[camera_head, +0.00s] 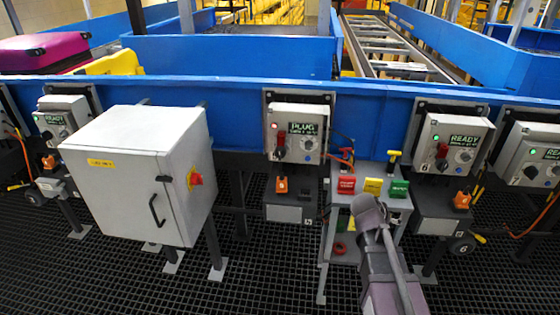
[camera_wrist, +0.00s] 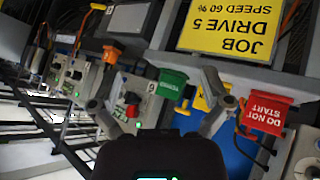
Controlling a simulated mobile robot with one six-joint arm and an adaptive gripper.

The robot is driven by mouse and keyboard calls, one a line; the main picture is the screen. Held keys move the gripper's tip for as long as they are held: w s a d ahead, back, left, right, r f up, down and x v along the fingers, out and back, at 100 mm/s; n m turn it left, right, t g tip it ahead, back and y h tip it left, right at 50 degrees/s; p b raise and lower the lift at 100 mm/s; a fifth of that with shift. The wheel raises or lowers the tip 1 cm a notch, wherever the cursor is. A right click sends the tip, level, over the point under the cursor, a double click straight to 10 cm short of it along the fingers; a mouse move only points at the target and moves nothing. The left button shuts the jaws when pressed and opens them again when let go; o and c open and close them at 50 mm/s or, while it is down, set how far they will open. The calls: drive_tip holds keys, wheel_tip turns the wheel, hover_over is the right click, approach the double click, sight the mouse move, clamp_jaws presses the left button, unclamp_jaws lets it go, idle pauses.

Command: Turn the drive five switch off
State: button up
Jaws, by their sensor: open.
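A grey control box (camera_head: 297,117) labelled PLUG hangs on the blue conveyor side, left of a READY box (camera_head: 455,140) marked 6. Its place next to box 6 fits drive five, but I cannot read its number. It carries a red-and-black rotary switch (camera_head: 280,146) and a lit red lamp; the exact handle position is too small to tell. In the wrist view, upside down, my gripper (camera_wrist: 163,105) has its fingers spread, with nothing held between them. A yellow card (camera_wrist: 232,25) there reads JOB DRIVE 5, SPEED 60 %. My gripper's fingers are not clear in the head view.
A small stand holds red (camera_head: 346,184), yellow (camera_head: 373,187) and green (camera_head: 399,188) tags close to my arm. A large white cabinet (camera_head: 125,175) with a red knob juts out at left. Dark grating covers the floor.

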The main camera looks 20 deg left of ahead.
drive_tip(key=w+a+r+t+b, duration=0.15)
drive_tip(key=w+a+t, duration=0.25)
drive_tip(key=a, duration=0.6)
drive_tip(key=n+t+y+b, duration=0.6)
drive_tip(key=t+y, duration=0.1)
drive_tip(key=y, duration=0.1)
approach(279, 157)
drive_tip(key=s, duration=0.2)
drive_tip(key=shift+s+d+r, duration=0.1)
drive_tip(key=shift+d+r, duration=0.1)
drive_tip(key=shift+r, duration=0.1)
drive_tip(key=shift+m, duration=0.3)
drive_tip(key=w, duration=0.4)
drive_tip(key=w+a, duration=0.1)
drive_tip(key=w, duration=0.4)
drive_tip(key=w+a, duration=0.1)
drive_tip(key=w, duration=0.3)
drive_tip(key=shift+w+a, duration=0.1)
drive_tip(key=shift+w, duration=0.25)
